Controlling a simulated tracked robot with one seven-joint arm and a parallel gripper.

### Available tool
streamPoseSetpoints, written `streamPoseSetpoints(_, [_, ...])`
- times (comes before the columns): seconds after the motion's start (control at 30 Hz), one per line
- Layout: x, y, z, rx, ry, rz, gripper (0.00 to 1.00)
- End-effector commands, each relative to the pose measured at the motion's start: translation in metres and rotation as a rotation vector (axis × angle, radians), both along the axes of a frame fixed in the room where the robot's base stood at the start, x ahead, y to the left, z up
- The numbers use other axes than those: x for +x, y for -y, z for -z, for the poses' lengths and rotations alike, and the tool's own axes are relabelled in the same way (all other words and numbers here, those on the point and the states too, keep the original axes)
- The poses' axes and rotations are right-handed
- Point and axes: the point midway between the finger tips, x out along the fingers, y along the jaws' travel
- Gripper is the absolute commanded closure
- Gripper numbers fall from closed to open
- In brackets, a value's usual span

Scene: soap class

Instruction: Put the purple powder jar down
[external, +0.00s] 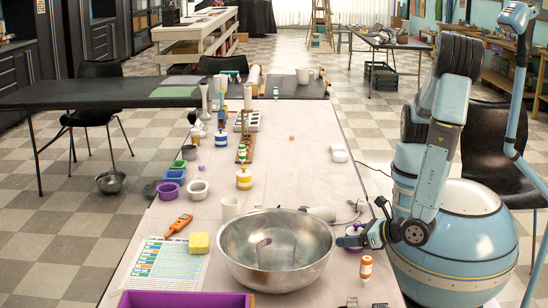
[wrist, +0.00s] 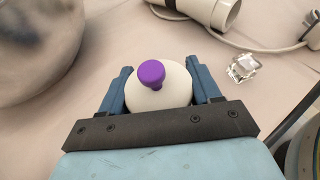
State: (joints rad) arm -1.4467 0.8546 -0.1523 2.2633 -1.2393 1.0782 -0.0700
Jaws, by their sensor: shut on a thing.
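The purple powder jar (wrist: 175,95) has a white rounded top with a purple knob. It sits upright between the two blue fingers of my gripper (wrist: 160,88), which is shut on it. In the external view the jar (external: 354,229) is at the right side of the cloth-covered table (external: 290,175), just right of the large metal bowl. My gripper (external: 348,241) reaches it from the right and hides part of it. The jar's underside is not clear, so I cannot tell whether it touches the table.
The large metal bowl (external: 276,262) is close on the left. An orange-and-white bottle (external: 366,267) stands in front. A hair dryer (external: 322,213) with its cable lies behind, and a clear glass block (wrist: 243,67) lies to the right in the wrist view. Bare cloth lies farther back.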

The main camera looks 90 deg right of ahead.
Motion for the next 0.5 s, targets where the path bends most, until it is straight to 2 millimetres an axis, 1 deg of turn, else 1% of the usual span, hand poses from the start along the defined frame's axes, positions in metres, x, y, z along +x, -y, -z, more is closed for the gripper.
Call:
streamPoseSetpoints(0.07, [0.0001,0.0002,0.0012,0.000,0.000,0.000,0.73])
streamPoseSetpoints(0.1, [0.0000,0.0000,0.0010,0.000,0.000,0.000,0.34])
streamPoseSetpoints(0.33, [0.0000,0.0001,0.0009,0.000,0.000,0.000,0.12])
streamPoseSetpoints(0.5, [-0.0001,0.0001,0.0009,0.000,0.000,0.000,0.12])
